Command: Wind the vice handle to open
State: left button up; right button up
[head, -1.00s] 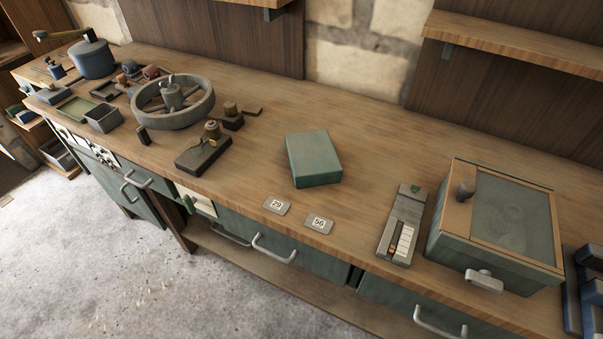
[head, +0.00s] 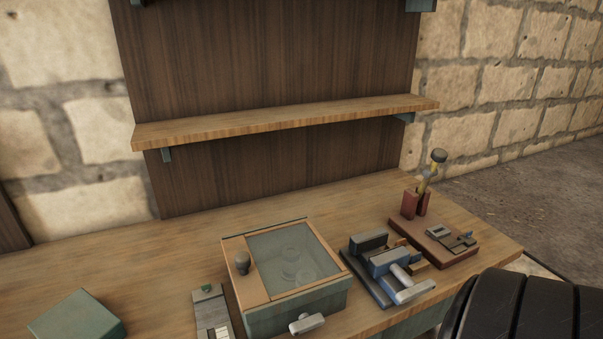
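A small blue and grey vice (head: 388,262) stands on the bench right of centre in the head view. Its light grey handle (head: 415,292) sticks out at the front, toward me, with a crossbar at its end. A dark grey block lies along the back of the vice, behind the blue body. I cannot tell how wide the jaws are apart. Neither of my grippers is in view, and nothing touches the vice or its handle.
A green box with a glass lid (head: 295,262) stands left of the vice. A brown board with red blocks and an upright tool (head: 434,243) stands to its right. A black ribbed rounded shape (head: 520,305) fills the lower right. A shelf (head: 290,120) hangs above.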

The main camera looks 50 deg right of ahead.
aim_at(413, 290)
jog(key=z, duration=0.45)
jog(key=l+z, duration=0.1)
jog(key=z, duration=0.85)
jog(key=l+z, duration=0.15)
jog(key=z, duration=0.75)
